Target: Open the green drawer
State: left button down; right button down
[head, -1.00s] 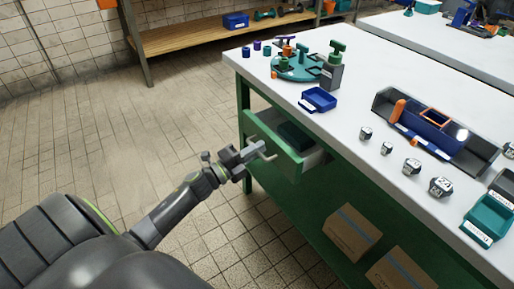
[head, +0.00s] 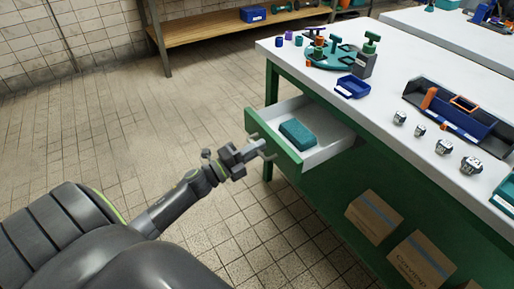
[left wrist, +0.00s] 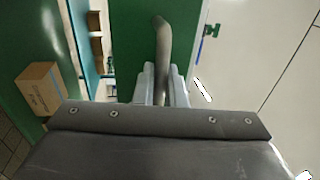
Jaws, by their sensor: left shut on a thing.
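The green drawer (head: 274,143) stands pulled well out from under the white-topped workbench. Its pale inside shows, with a teal block (head: 298,133) lying in it. My left gripper (head: 256,150) is at the drawer's front, shut on its handle. In the left wrist view the grey bar handle (left wrist: 163,50) runs between the two fingers (left wrist: 162,88), with the green drawer front (left wrist: 135,35) behind it. My right gripper is not in view.
The workbench top (head: 395,115) carries a teal round fixture (head: 332,58), a blue tray (head: 352,87), a toolbox (head: 455,118) and several small labelled blocks. Cardboard boxes (head: 374,216) stand on the green lower shelf. The tiled floor left of the drawer is clear.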

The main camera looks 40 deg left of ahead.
pick_arm(q)
jog(key=c, duration=1.9)
grip_release()
jog(key=shift+p+v, duration=0.3)
jog(key=shift+v, duration=8.4)
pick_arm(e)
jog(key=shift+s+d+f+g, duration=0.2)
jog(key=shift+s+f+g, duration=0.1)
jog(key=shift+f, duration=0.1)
pick_arm(q)
jog(key=shift+a+f, duration=0.1)
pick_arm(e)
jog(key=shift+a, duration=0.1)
